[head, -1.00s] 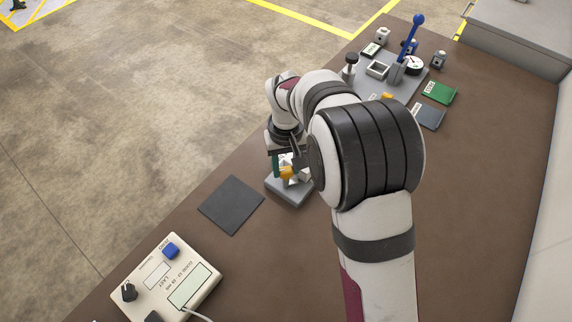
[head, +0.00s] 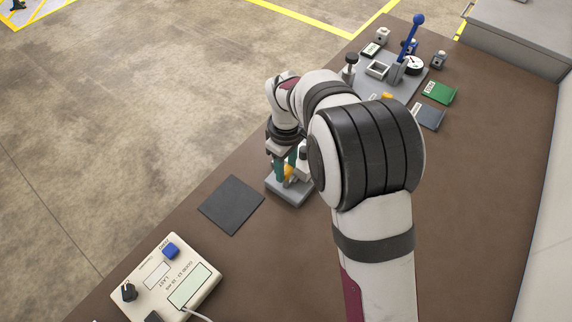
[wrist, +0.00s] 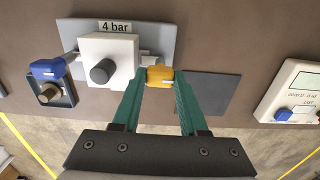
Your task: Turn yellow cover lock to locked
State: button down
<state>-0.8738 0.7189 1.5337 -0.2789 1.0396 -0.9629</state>
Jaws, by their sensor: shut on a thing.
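The yellow cover lock (wrist: 160,75) sits at the right side of a white block (wrist: 110,55) in the wrist view. The block has a dark round knob (wrist: 103,72) and stands on a grey base (wrist: 75,32) labelled "4 bar". My gripper (wrist: 162,76) is shut on the yellow lock, with one green finger on each side of it. In the head view my gripper (head: 286,172) points down at the same lock (head: 289,171), which is partly hidden by the fingers. Whether the lock reads locked cannot be told.
A flat dark pad (head: 231,204) lies beside the base. A cream console (head: 157,280) with a blue button is at the lower left. A grey panel with a blue lever (head: 412,45), a green card (head: 439,92) and a dark card (head: 427,117) are at the far end.

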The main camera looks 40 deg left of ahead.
aim_at(286, 169)
dwell(0.4)
jog(key=shift+c, duration=2.2)
grip_release()
notch_tip(286, 169, up, 16)
jog(key=shift+f, duration=0.1)
